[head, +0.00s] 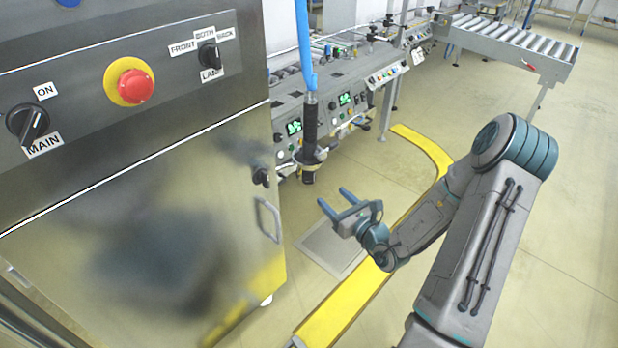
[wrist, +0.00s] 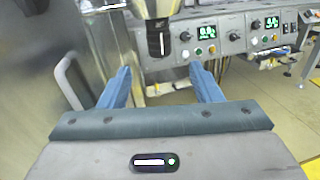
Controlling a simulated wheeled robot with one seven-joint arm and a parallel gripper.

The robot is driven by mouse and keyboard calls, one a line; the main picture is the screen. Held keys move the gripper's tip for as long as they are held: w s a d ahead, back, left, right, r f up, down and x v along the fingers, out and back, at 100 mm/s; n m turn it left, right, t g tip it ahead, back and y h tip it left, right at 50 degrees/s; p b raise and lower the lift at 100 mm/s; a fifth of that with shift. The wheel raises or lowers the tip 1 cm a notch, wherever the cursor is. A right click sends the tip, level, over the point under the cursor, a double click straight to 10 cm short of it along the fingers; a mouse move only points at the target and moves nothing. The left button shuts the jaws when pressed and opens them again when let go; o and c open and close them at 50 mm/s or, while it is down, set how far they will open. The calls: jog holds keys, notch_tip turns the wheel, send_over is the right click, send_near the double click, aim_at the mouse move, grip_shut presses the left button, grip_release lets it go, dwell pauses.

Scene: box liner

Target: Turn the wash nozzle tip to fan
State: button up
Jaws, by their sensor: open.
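The wash nozzle (head: 309,135) hangs from a blue hose (head: 304,45) in front of the machine panels. It has a dark grip, a light collar and a dark tip (head: 308,177) at its lower end. In the wrist view the dark tip (wrist: 158,42) shows with a white mark on it, below the pale collar (wrist: 156,8). My gripper (head: 333,197) is open and empty, below and to the right of the tip in the head view. In the wrist view the tip hangs beyond and above my fingers (wrist: 160,78), between them sideways, apart from both.
A steel cabinet (head: 150,235) with an emergency stop (head: 134,85), switches and a handle (head: 267,219) stands close on the left. Control panels with green displays (head: 294,127) lie behind the nozzle. A yellow floor strip (head: 345,308) runs below my arm; the floor at right is clear.

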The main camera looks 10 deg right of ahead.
aim_at(313, 179)
jog(key=b+x, duration=0.1)
jog(key=x, duration=1.1)
jog(key=shift+w+a, duration=0.2)
jog(key=shift+w, duration=0.05)
jog(key=c, duration=1)
